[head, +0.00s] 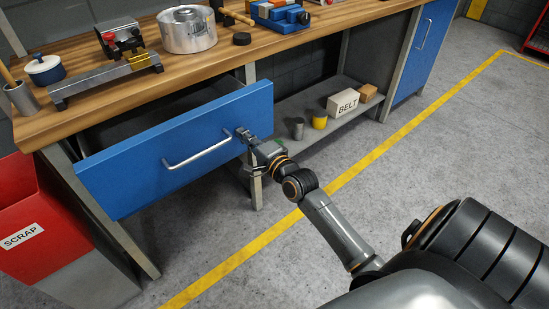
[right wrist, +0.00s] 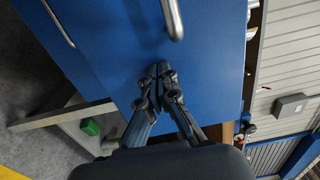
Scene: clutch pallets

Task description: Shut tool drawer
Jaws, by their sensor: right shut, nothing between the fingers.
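The blue tool drawer (head: 125,178) stands pulled out below the workbench, with a gap behind its front panel. Its silver bar handle (head: 198,153) runs across the front. My right gripper (head: 243,133) is at the right part of the drawer front, to the right of the handle. In the right wrist view, the gripper (right wrist: 158,73) has its fingers together and empty, pointing at the blue panel (right wrist: 115,60). The tips look very near the panel; I cannot tell if they touch. My left gripper is not in view.
A red scrap bin (head: 30,225) stands left of the drawer. A low shelf (head: 285,112) holds a BELT box (head: 343,103). The floor in front is clear.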

